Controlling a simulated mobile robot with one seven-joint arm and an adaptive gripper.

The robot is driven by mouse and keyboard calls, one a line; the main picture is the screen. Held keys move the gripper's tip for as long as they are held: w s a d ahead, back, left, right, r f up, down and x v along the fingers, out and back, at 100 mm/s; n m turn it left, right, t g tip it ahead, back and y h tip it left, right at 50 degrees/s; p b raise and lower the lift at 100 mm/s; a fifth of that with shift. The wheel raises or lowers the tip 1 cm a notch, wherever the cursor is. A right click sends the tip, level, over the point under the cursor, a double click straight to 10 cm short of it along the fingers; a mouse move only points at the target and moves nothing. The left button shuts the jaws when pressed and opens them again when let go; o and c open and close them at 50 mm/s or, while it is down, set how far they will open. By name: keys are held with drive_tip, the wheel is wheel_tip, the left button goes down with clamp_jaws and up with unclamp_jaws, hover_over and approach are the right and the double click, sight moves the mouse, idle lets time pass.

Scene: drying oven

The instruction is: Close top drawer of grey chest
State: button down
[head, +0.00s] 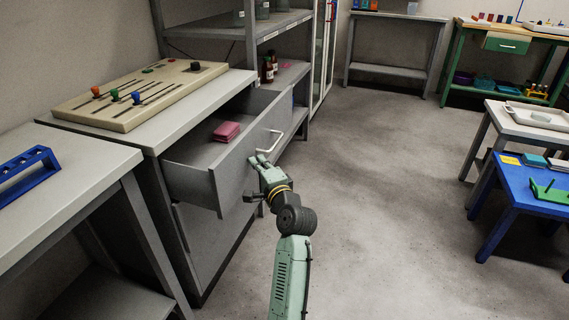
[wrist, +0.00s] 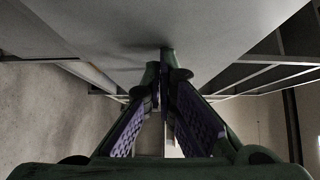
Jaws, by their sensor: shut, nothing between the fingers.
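The grey chest (head: 205,245) stands at the left with its top drawer (head: 230,170) pulled out. The drawer has a light bar handle (head: 268,145) on its front. A pink block-like item (head: 227,131) lies inside the drawer. My gripper (head: 256,160) is shut and empty, with its fingertips at the drawer front, just below the handle. In the wrist view the shut fingers (wrist: 163,60) point at a broad grey panel (wrist: 200,22), and a faint shadow lies by the tips. I cannot tell whether they touch it. The handle is not clear in the wrist view.
A beige slider panel (head: 140,92) with coloured knobs lies on the chest top. A grey table with a blue rack (head: 25,172) stands at the near left. Shelving with bottles stands behind the chest. A blue table (head: 520,195) is at right; the floor (head: 370,200) between is clear.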

drive_tip(key=w+a+p, duration=0.1)
drive_tip(key=a, duration=0.4)
drive_tip(key=w+a+p, duration=0.1)
drive_tip(key=a, duration=0.4)
drive_tip(key=w+a+p, duration=0.2)
drive_tip(key=a, duration=0.3)
drive_tip(key=shift+a, duration=0.2)
